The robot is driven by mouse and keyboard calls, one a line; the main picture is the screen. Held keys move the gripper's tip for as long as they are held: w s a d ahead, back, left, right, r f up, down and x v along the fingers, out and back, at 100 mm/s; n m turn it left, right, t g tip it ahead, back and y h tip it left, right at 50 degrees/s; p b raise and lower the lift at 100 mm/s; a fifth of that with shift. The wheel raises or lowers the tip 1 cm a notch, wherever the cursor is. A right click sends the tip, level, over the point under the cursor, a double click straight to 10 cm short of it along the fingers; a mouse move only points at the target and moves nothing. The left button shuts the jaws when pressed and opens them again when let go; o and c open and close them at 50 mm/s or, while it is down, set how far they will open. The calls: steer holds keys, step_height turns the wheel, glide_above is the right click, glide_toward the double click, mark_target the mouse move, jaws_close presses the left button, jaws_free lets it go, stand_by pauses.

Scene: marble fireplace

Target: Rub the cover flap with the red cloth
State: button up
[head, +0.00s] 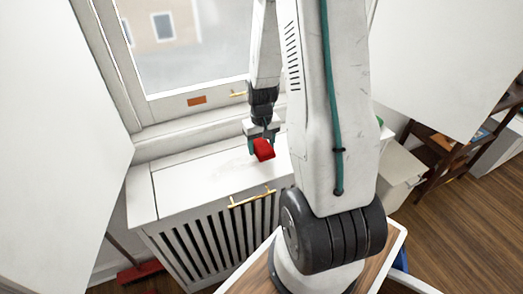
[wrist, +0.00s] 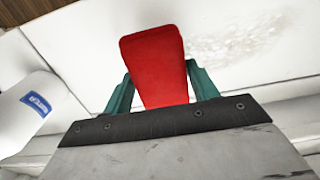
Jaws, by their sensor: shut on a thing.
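My gripper (head: 262,142), with teal fingers, is shut on the red cloth (head: 264,151), a folded block-like piece. In the wrist view the cloth (wrist: 153,62) sticks out between the two fingers. The cover flap (head: 205,178) looks to be the white top panel of the slatted cabinet under the window, with a brass handle (head: 252,197) at its front edge. My gripper is over its right part. In the wrist view a greyish speckled patch (wrist: 235,38) marks the white surface right of the cloth. I cannot tell whether the cloth touches the surface.
A white rounded object with a blue label (wrist: 35,106) lies left of the gripper in the wrist view. The window (head: 190,45) and sill rise behind the cabinet. A red broom (head: 140,271) is on the floor at left. The flap's left part is clear.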

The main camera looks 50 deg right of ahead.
mark_target(261, 144)
steer(key=shift+r, duration=1.95)
